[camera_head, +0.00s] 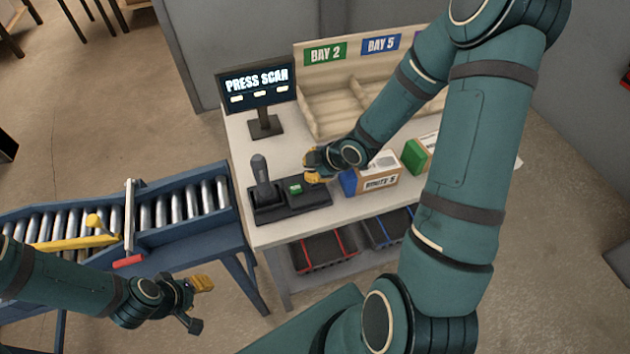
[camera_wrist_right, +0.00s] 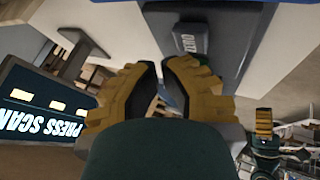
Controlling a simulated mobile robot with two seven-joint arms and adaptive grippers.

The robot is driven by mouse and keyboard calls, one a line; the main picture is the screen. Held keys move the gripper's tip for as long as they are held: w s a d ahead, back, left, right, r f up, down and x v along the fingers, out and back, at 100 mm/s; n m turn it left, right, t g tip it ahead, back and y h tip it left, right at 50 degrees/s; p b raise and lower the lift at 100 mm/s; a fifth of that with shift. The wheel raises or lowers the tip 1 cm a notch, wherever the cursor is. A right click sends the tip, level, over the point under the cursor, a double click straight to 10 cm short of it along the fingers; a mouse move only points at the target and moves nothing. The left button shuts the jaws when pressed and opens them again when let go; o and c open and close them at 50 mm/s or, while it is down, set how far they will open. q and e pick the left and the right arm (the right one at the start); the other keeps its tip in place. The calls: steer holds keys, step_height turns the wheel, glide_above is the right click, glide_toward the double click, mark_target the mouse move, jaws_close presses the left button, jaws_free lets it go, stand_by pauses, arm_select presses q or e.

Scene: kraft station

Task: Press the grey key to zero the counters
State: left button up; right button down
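The grey key (camera_wrist_right: 187,40), with lettering that looks like ZERO, sits on the dark console in the right wrist view. In the head view I cannot make it out; my right gripper is over that end of the console (camera_head: 305,203). My right gripper (camera_head: 316,169) has its yellow fingertips brought close together, with a narrow gap and nothing between them (camera_wrist_right: 160,66). Its tips are just short of the key in the wrist view; contact cannot be told. A green key (camera_head: 295,189) is beside it. My left gripper (camera_head: 202,305) is open and empty, below the conveyor.
The screen (camera_head: 257,83) reads PRESS SCAN above several pale marks. A ROUTE 5 box (camera_head: 380,181) is close to the right gripper. A roller conveyor (camera_head: 185,207) adjoins the table at left.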

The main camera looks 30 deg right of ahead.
steer(key=shift+f, duration=0.1)
stand_by(0.7)
steer(key=shift+f+b, duration=0.35)
steer(key=shift+b, duration=0.1)
steer(key=shift+f+b, duration=0.5)
stand_by(0.8)
steer(key=shift+r, duration=0.1)
steer(key=shift+r+p, duration=0.8)
steer(key=shift+r, duration=0.05)
steer(key=shift+r, duration=0.1)
step_height(320, 180, up, 5)
steer(key=p, duration=0.4)
steer(key=shift+p, duration=0.3)
